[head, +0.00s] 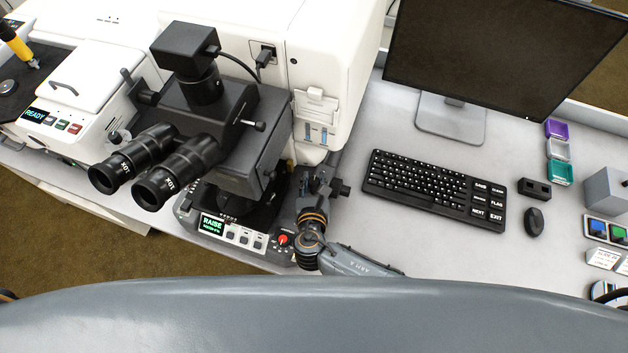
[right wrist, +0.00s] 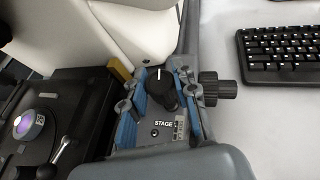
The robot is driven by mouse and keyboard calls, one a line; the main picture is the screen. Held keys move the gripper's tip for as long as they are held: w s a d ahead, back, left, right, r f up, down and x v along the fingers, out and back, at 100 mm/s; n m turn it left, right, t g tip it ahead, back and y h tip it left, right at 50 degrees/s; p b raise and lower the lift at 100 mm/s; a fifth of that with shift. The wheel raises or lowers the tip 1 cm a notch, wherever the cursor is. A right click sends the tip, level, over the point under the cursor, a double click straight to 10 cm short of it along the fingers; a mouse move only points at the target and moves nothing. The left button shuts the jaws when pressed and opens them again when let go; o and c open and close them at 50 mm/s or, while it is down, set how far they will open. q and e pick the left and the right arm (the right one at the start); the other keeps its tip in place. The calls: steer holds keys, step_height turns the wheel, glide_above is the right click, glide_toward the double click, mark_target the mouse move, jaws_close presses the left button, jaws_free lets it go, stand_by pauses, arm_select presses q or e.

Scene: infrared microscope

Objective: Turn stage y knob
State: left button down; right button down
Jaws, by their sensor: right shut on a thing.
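The microscope (head: 235,125) has a stage unit at its right side, labelled "STAGE" in the right wrist view. A black knob (right wrist: 159,84) with a white pointer line stands on top of this unit. My right gripper (head: 319,187) is down at it, with its blue-padded fingers on both sides of the knob, shut on it. A second, ribbed black knob (right wrist: 222,90) sticks out of the unit's right side, apart from the fingers. The frames do not show which knob is labelled Y. My left gripper is not in view.
The control panel (head: 222,232) reads "RAISE" and has a red knob (head: 283,239). The eyepieces (head: 150,172) jut out at the left. A keyboard (head: 435,187), mouse (head: 535,222) and monitor (head: 505,50) are on the right. The bench between stage unit and keyboard is clear.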

steer(key=shift+w+r+m+h, duration=0.1)
steer(key=shift+m+h, duration=0.2)
steer(key=shift+h, duration=0.1)
steer(key=c, duration=1)
jaws_free()
steer(key=v, duration=1.2)
